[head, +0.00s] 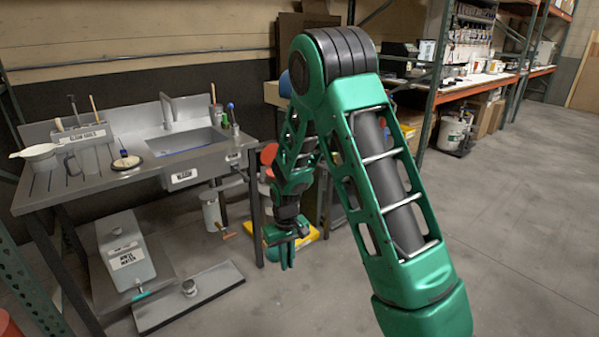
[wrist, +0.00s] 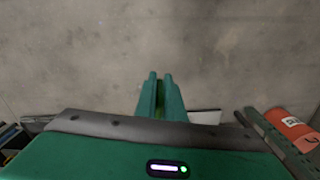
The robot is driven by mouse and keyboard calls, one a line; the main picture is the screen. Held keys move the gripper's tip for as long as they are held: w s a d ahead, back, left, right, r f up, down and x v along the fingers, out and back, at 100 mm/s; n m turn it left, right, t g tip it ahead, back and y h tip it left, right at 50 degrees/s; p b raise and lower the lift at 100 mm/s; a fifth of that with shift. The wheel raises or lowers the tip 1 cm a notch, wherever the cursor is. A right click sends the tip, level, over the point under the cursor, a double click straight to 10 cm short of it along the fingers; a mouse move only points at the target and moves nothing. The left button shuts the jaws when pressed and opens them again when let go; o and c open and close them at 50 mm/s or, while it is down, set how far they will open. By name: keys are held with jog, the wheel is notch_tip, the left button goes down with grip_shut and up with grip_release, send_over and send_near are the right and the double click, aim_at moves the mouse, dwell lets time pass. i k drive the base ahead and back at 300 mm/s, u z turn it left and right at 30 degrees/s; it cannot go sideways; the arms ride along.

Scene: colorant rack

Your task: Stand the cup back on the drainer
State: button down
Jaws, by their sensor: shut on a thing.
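My gripper (head: 287,258) hangs low beyond the right end of the sink bench, pointing down over the floor. In the wrist view its two green fingers (wrist: 160,82) are close together with a narrow gap. A small greenish patch shows in the gap, too small to name. The ribbed metal drainer (head: 42,188) is the left part of the sink bench, well left of my gripper. A small grey curved shape (head: 73,167) stands on it, perhaps the cup; I cannot tell. A white handled vessel (head: 40,152) is at its left back edge.
The sink basin (head: 188,141) lies right of the drainer. A labelled tool holder (head: 82,135) stands behind it. An orange-red can (wrist: 292,130) is right in the wrist view. The floor at right is clear.

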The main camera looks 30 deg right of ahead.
aim_at(114, 159)
jog(key=z, duration=0.3)
jog(key=i, duration=0.55)
jog(key=z, duration=0.7)
jog(key=i, duration=1.6)
jog(key=u, duration=0.5)
jog(key=i, duration=0.55)
jog(key=u, duration=0.2)
